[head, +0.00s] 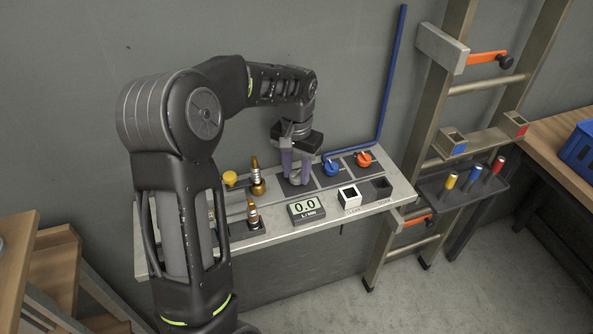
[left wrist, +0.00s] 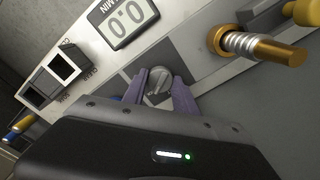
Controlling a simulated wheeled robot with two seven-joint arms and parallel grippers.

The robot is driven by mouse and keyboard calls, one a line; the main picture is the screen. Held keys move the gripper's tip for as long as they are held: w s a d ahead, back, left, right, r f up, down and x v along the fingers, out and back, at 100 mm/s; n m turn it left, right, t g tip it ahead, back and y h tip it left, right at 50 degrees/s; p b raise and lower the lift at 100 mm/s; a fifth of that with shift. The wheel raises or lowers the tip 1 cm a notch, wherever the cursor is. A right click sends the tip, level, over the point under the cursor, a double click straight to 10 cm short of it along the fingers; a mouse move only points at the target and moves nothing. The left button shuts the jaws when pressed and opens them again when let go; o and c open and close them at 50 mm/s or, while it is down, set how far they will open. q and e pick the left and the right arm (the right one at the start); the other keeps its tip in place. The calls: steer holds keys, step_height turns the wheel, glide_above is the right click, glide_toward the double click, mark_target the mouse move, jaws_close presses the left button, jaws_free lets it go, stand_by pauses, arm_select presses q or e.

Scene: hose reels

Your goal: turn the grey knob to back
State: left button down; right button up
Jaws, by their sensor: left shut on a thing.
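The grey knob (left wrist: 158,82) shows in the left wrist view, on a dark square plate (left wrist: 142,86) set in the pale panel. My left gripper (left wrist: 156,90) has its purple fingers on either side of the knob, shut on it. In the head view my left gripper (head: 295,177) comes down onto the panel from above, and its fingers hide the knob there. My right gripper is in neither view.
To the right on the panel (head: 262,238) are a blue knob (head: 331,168) and an orange knob (head: 364,159). A display (head: 306,208) reading 0.0 stands in front. Brass fittings (head: 257,185) and a yellow knob (head: 230,178) are to the left. A ladder (head: 436,130) stands at the right.

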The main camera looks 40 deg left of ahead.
mark_target(297, 173)
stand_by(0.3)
arm_select(q)
steer(key=c, duration=1)
jaws_free()
steer(key=shift+o, duration=0.2)
steer(key=shift+r, duration=0.15)
step_height(297, 173, up, 8)
steer(key=shift+f+b, duration=0.2)
steer(key=shift+b, duration=0.25)
